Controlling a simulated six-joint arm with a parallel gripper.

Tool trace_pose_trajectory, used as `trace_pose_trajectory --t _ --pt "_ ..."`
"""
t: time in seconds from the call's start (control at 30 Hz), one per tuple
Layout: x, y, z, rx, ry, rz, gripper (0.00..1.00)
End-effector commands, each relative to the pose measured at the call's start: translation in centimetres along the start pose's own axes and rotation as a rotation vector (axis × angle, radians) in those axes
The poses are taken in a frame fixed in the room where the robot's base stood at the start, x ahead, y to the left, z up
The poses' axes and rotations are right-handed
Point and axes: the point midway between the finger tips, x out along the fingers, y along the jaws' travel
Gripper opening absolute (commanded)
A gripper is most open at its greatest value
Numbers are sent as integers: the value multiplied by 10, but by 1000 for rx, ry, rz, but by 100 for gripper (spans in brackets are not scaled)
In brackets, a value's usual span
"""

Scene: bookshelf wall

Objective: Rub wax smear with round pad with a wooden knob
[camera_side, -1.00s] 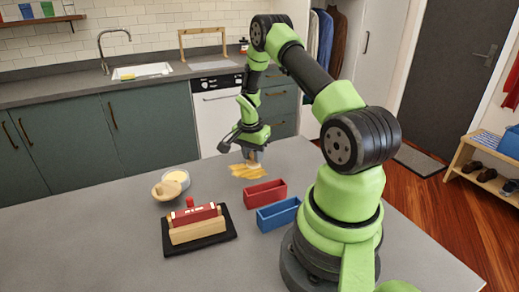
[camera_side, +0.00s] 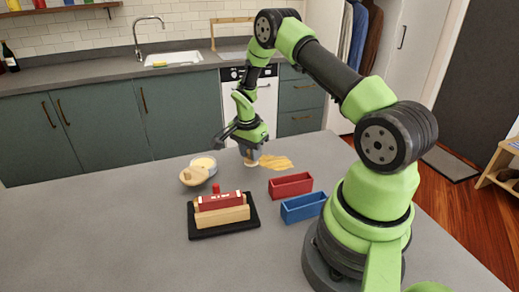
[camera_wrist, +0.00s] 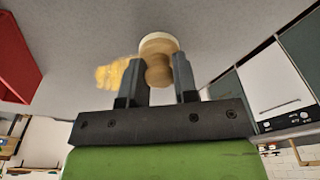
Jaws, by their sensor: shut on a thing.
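The wax smear (camera_side: 277,162) is a yellow streaky patch on the grey counter. It also shows in the wrist view (camera_wrist: 112,73), left of the gripper fingers. The round pad (camera_wrist: 158,41) has a pale rim and a wooden knob (camera_wrist: 158,72). My gripper (camera_wrist: 160,85) is shut on the knob, with a finger on either side. In the side view my gripper (camera_side: 250,150) points down with the pad (camera_side: 251,162) at the left end of the smear. The pad is at or very near the counter; I cannot tell if it touches.
A red bin (camera_side: 290,185) and a blue bin (camera_side: 304,207) stand in front of the smear. A tub of pale yellow stuff (camera_side: 204,163) and a wooden round piece (camera_side: 193,177) lie to the left. A black tray (camera_side: 240,222) holds a red-topped wooden block (camera_side: 222,210). The counter's left is clear.

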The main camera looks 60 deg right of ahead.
Motion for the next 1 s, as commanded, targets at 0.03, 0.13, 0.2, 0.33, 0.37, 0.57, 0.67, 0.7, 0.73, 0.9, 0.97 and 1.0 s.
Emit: trace_pose_trajectory --t 0.03,0.13,0.2,0.33,0.37,0.57,0.67,0.7,0.73,0.9,0.97,1.0 --pt "0 6 3 -1 -1 5 5" --pt "-1 14 7 -2 0 4 5" --pt "-1 19 11 -1 -1 5 5" --pt "0 25 -1 4 -1 3 5" --pt "0 27 -3 4 -1 3 5" --pt "2 37 -18 4 -1 3 5" --pt "3 42 -26 3 -1 3 5" --pt "4 44 -29 3 -1 3 5" --pt "4 46 -31 3 -1 3 5" --pt "5 54 -44 4 -1 3 5" --pt "6 57 -48 3 -1 2 5" --pt "6 59 -51 4 -1 2 5"
